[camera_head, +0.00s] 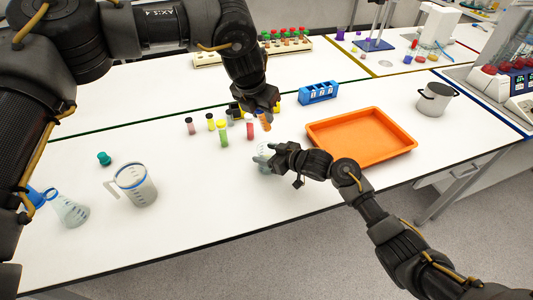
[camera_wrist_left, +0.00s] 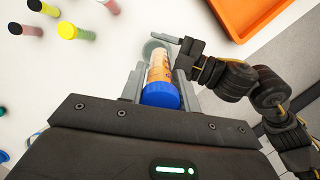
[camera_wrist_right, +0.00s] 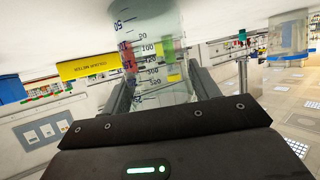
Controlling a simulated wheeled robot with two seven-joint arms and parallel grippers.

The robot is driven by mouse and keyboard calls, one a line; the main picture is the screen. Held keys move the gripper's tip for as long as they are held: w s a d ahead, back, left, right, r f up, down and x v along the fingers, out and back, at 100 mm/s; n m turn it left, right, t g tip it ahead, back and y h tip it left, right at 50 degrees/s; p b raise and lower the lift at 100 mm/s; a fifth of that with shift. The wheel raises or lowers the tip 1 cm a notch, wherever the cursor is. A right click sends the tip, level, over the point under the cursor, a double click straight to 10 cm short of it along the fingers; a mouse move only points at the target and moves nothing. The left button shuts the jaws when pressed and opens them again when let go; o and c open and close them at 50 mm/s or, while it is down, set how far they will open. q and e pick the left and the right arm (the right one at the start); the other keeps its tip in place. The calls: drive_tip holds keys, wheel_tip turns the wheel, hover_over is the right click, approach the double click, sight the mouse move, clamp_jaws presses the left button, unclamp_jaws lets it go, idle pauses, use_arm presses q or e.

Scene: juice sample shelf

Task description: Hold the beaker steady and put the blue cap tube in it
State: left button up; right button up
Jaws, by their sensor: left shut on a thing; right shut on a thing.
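My left gripper (camera_head: 266,108) is shut on the blue cap tube (camera_head: 265,122), which has an orange body. In the left wrist view the tube's blue cap (camera_wrist_left: 161,95) faces the camera, and its far end lies over or near the beaker's round rim (camera_wrist_left: 152,46). I cannot tell whether the tube's end is inside the beaker. My right gripper (camera_head: 265,154) is shut on the clear beaker (camera_head: 264,164) at the table's front part. The beaker, with printed scale marks, fills the middle of the right wrist view (camera_wrist_right: 155,60). My right gripper partly hides it in the head view.
Several capped tubes (camera_head: 223,134) stand just left of the grippers. An orange tray (camera_head: 400,146) lies to the right, with a blue rack (camera_head: 318,93) behind it. A measuring jug (camera_head: 138,186) and a flask (camera_head: 72,212) stand at the left. The table front centre is clear.

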use_arm(q)
wheel_tip(320, 180, down, 10)
drive_tip(key=shift+r, duration=0.25)
idle(0.8)
drive_tip(key=o, duration=1.1)
drive_tip(key=shift+s, duration=0.1)
drive_tip(key=shift+d, duration=0.1)
drive_tip(key=v, duration=1.2)
